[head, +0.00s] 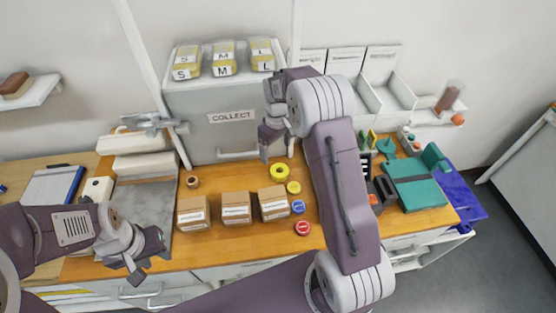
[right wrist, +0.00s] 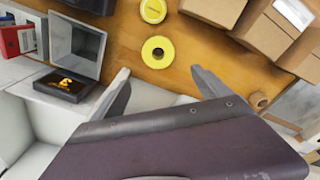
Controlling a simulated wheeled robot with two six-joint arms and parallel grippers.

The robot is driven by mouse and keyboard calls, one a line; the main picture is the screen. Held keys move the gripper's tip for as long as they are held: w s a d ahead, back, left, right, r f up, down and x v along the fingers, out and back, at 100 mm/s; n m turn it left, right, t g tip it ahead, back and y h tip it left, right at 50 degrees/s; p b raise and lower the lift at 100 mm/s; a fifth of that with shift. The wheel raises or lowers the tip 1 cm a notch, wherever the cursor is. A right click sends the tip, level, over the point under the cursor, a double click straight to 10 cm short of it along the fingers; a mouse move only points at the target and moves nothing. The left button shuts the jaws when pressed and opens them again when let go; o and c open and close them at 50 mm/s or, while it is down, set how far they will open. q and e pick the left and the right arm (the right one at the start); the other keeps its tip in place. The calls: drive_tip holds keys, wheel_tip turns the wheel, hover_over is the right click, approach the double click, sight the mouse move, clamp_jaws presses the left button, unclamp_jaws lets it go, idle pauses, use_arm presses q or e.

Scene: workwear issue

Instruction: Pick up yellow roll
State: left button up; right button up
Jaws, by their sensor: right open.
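A yellow roll (head: 280,170) with a dark centre hole lies on the wooden counter, behind a smaller yellow disc (head: 293,188). In the right wrist view the yellow roll (right wrist: 158,51) lies just past the fingertips, between their lines, and the yellow disc (right wrist: 153,10) is at the top edge. My right gripper (right wrist: 160,76) is open and empty. In the head view it (head: 268,145) hangs at the back of the counter, a little left of the roll and apart from it. My left gripper (head: 142,259) is at the front left; its opening is unclear.
Several cardboard boxes (head: 235,208) stand left of the roll. A blue disc (head: 298,207) and a red disc (head: 303,228) lie in front. A brown roll (head: 192,182) is further left. The grey COLLECT cabinet (head: 232,135) stands behind. Teal cloth (head: 415,185) lies at right.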

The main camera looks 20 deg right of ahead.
drive_tip(key=p, duration=0.3)
hover_over(278, 168)
drive_tip(key=s, duration=0.1)
drive_tip(key=shift+g, duration=0.4)
wheel_tip(278, 168, down, 4)
drive_tip(key=shift+s+d+f, duration=0.1)
drive_tip(key=shift+d+f, duration=0.05)
drive_tip(key=shift+f, duration=0.4)
drive_tip(key=f+p, duration=0.1)
drive_tip(key=f, duration=0.3)
drive_tip(key=shift+a+f+p, duration=0.2)
drive_tip(key=shift+f+p, duration=0.2)
drive_tip(key=shift+w+f, duration=0.15)
drive_tip(key=shift+w, duration=0.05)
drive_tip(key=c, duration=1.5)
use_arm(q)
drive_tip(key=r, duration=0.5)
drive_tip(key=shift+s+r, duration=0.1)
drive_tip(key=shift+s, duration=0.15)
